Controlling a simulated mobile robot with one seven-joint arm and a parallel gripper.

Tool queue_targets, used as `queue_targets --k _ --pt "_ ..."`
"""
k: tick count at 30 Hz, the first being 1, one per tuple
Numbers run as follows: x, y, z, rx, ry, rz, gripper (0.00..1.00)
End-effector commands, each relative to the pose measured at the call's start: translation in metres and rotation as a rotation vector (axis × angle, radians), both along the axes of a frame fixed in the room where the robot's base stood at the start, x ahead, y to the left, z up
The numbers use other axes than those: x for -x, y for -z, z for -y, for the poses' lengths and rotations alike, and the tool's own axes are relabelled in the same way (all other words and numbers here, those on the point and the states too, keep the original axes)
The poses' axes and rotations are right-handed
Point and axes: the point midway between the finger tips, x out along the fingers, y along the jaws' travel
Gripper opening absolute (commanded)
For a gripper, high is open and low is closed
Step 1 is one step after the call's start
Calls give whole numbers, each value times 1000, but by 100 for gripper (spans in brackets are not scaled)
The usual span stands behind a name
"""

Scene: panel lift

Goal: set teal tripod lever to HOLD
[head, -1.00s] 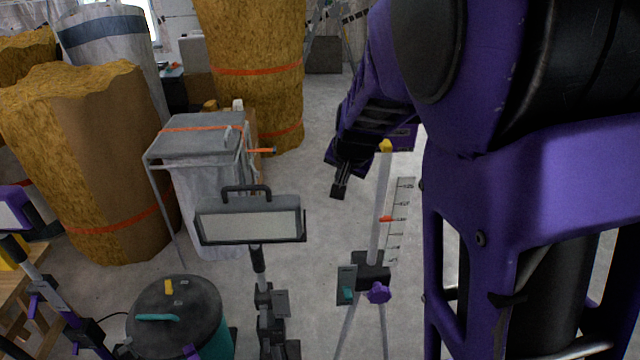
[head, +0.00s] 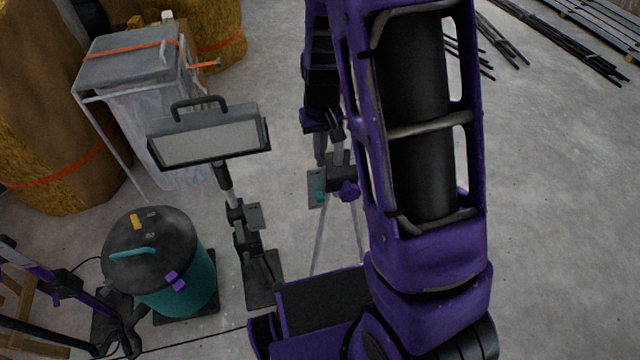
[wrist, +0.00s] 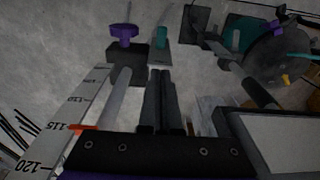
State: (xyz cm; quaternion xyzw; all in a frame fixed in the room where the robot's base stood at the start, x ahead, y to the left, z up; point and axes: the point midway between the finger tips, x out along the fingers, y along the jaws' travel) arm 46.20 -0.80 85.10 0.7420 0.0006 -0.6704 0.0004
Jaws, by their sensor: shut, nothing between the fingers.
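The tripod's teal lever (head: 319,194) sits on a small grey plate (head: 316,178) at the left of the dark tripod head (head: 340,179), with a purple knob (head: 349,190) at its right. In the wrist view the teal lever (wrist: 162,36) is at top centre, beside the purple knob (wrist: 124,32). My gripper (head: 321,160) is shut and empty, above and behind the plate in the head view. In the wrist view its fingertips (wrist: 160,72) point at the plate's near edge and look apart from the lever. The plate's markings are too small to read.
A work lamp (head: 210,143) stands left of the tripod. A teal drum (head: 178,280) with a black lid is at lower left. In the wrist view, a numbered scale (wrist: 75,115) with an orange pointer (wrist: 85,127) runs beside the tripod post.

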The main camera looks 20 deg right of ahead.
Motion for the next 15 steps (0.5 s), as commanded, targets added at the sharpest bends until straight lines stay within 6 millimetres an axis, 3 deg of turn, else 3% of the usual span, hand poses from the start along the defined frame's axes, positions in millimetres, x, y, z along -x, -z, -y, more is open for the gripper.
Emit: queue_targets --k 5,15 --pt "-1 15 0 0 2 -3 0" --pt "-7 85 1 1 3 -4 0"
